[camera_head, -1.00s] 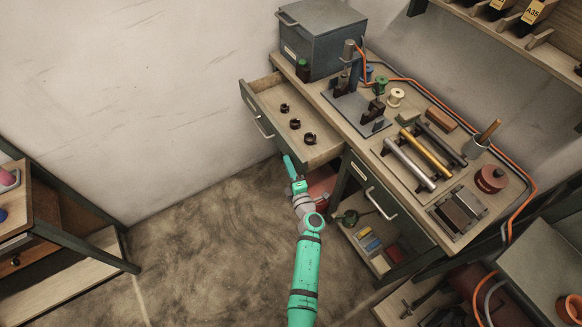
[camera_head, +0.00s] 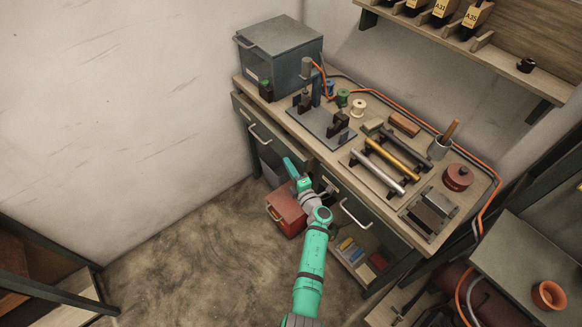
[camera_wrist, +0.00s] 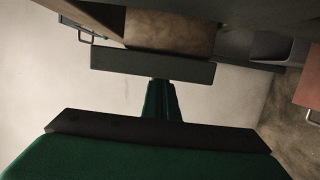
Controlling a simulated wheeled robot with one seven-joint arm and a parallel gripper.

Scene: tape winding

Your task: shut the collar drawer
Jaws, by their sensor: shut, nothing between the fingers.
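The collar drawer (camera_head: 275,138) is the left drawer under the bench top, with a pale bar handle (camera_head: 264,136). My gripper (camera_head: 289,164) is shut and empty, at or just in front of the right part of the drawer front. I cannot tell whether it touches. In the wrist view, my gripper (camera_wrist: 160,97) fills the lower middle, and a pale bar handle (camera_wrist: 84,32) shows at upper left.
A red box (camera_head: 287,212) stands on the floor below my gripper. A second drawer handle (camera_head: 356,215) sticks out to the right. The bench top (camera_head: 345,185) carries tubes, spools and a fixture. The floor (camera_head: 200,250) to the left is clear.

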